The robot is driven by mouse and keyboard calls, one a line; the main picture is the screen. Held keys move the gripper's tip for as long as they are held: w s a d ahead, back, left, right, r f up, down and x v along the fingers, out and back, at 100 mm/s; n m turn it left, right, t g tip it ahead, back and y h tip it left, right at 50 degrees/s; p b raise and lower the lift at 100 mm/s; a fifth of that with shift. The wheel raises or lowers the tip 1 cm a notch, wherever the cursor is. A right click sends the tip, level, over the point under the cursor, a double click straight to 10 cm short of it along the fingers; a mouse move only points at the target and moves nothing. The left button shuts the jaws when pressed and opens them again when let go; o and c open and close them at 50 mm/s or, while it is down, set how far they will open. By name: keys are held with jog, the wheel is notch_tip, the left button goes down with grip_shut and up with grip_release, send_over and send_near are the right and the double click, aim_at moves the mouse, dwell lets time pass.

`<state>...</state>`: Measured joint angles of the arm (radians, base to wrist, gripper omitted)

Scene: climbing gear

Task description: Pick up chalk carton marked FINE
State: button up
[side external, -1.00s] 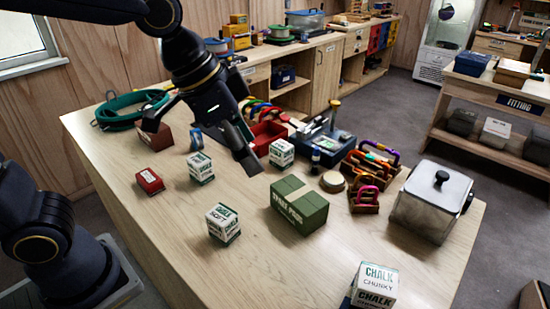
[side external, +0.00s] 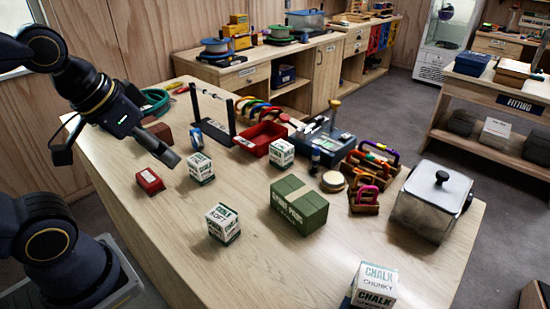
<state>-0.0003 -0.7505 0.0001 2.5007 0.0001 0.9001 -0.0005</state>
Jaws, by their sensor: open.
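Several white-and-green chalk cartons stand on the wooden table. The front one (side external: 223,225) reads SOFT and the one at the near right edge (side external: 375,286) reads CHUNKY. Two more, one at left centre (side external: 200,168) and one beside the blue case (side external: 281,153), have lower words too small to read, so I cannot tell which is marked FINE. My gripper (side external: 117,157) is open and empty above the table's left side, fingers spread wide. One fingertip is left of the left-centre carton and apart from it.
A small red box (side external: 149,181) lies near my gripper. A green carton (side external: 299,206) sits mid-table. Behind are a red tray (side external: 262,139), blue case (side external: 322,142), blue tape roll (side external: 196,140) and black-posted stand (side external: 212,118). A lidded clear bin (side external: 430,205) stands right.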

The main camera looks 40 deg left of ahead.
jog(key=shift+o, duration=0.4)
jog(key=shift+o, duration=0.9)
